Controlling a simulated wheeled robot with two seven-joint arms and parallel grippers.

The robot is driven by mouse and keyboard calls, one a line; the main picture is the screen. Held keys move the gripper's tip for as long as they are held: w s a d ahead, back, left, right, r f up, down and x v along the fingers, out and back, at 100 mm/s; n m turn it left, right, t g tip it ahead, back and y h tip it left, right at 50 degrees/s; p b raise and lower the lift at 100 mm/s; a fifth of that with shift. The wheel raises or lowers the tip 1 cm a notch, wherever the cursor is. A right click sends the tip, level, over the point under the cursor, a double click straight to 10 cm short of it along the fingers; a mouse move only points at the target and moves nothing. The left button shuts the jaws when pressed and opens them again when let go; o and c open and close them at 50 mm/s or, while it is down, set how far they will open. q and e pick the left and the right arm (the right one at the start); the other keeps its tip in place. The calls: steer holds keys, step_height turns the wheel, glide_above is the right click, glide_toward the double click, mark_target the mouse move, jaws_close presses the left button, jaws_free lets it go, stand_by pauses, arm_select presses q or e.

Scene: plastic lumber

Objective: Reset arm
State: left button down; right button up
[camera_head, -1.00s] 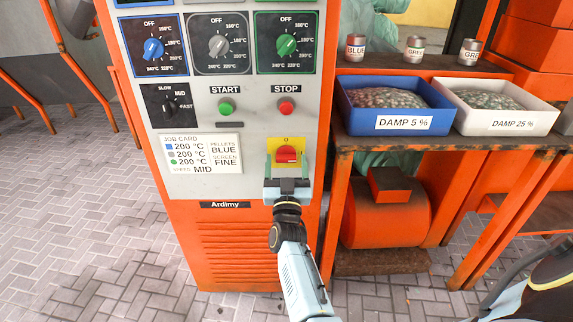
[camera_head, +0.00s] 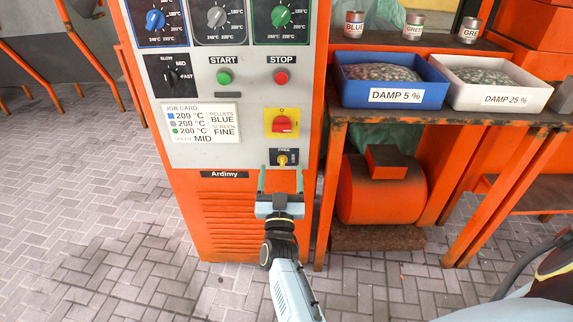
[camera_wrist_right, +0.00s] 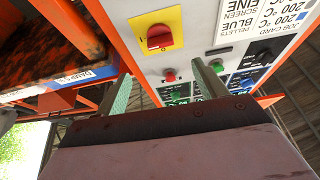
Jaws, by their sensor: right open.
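My right gripper (camera_head: 281,171) is open and empty in front of the lower part of the machine's control panel (camera_head: 193,174). Its two fingers point at the panel, just below a small yellow knob (camera_head: 283,160) labelled FREE. A red rotary switch (camera_head: 282,124) on a yellow plate sits above the knob. In the right wrist view, the switch (camera_wrist_right: 160,38) is clear of the spread fingers, with nothing between them. The arm stretches from the bottom of the head view. My left gripper is not in view.
The panel has temperature dials (camera_head: 216,17), a green START button (camera_head: 224,77) and a red STOP button (camera_head: 282,77). A blue bin (camera_head: 349,93) and a white bin (camera_head: 541,94) stand on the orange bench to the right. Paved floor (camera_head: 100,220) at left is open.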

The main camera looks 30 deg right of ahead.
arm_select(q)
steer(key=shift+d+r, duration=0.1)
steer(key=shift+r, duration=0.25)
arm_select(e)
steer(key=shift+s+a+f, duration=0.25)
steer(key=shift+s+a, duration=0.05)
steer(key=shift+s, duration=0.05)
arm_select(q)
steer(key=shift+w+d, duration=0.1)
